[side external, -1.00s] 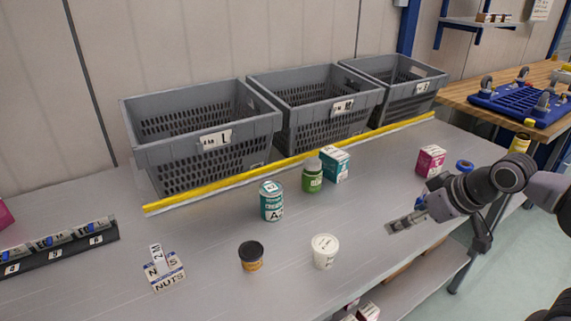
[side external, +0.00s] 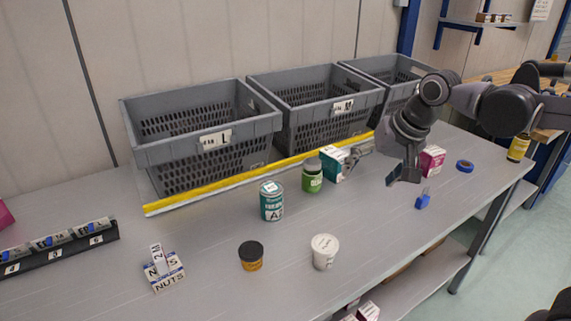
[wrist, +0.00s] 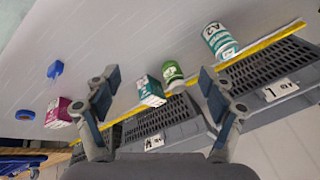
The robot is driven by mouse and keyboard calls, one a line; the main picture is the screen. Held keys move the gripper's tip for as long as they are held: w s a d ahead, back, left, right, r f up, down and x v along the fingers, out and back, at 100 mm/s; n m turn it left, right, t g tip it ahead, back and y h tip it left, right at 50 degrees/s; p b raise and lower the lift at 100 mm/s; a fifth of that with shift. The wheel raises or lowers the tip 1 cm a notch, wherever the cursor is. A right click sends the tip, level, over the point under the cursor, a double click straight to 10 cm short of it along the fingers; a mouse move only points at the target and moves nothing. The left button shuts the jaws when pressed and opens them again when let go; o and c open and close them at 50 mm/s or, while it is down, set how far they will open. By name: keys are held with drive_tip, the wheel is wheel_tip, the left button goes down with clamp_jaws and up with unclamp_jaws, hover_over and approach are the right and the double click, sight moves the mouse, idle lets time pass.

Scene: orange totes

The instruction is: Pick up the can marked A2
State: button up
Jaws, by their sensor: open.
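The teal can marked A2 (side external: 271,202) stands upright on the grey table, left of the green bottle. In the wrist view the can (wrist: 221,42) is at the upper right, beyond the right finger, with its A2 label readable. My gripper (side external: 376,167) is open and empty, above the table to the right of the can, by the teal-and-white box. In the wrist view my gripper (wrist: 158,84) has its fingers spread wide, with the box and the green bottle seen between them.
The green bottle (side external: 312,177) and teal-and-white box (side external: 333,163) stand right of the can. A black-lidded jar (side external: 251,257) and white tub (side external: 324,252) stand in front. Grey crates (side external: 205,144) line the back behind a yellow strip (side external: 210,188). A pink box (side external: 434,157) is farther right.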

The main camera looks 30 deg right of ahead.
drive_tip(key=w+a+r+m+g, duration=0.1)
drive_tip(key=w+a+m, duration=0.25)
drive_tip(key=w, duration=0.35)
drive_tip(key=m+g, duration=0.4)
drive_tip(key=m, duration=0.9)
hover_over(272, 205)
drive_tip(key=w+d, duration=0.2)
drive_tip(key=shift+n, duration=0.25)
drive_tip(key=f, duration=0.7)
drive_tip(key=shift+w+a+f, duration=0.2)
drive_tip(key=shift+a+f, duration=0.05)
drive_tip(key=shift+w+a+f, duration=0.1)
drive_tip(key=shift+a+f, duration=0.1)
drive_tip(key=shift+f, duration=0.35)
drive_tip(key=shift+d+f, duration=0.1)
drive_tip(key=shift+f, duration=5)
drive_tip(key=c, duration=1.5)
drive_tip(key=shift+r, duration=0.1)
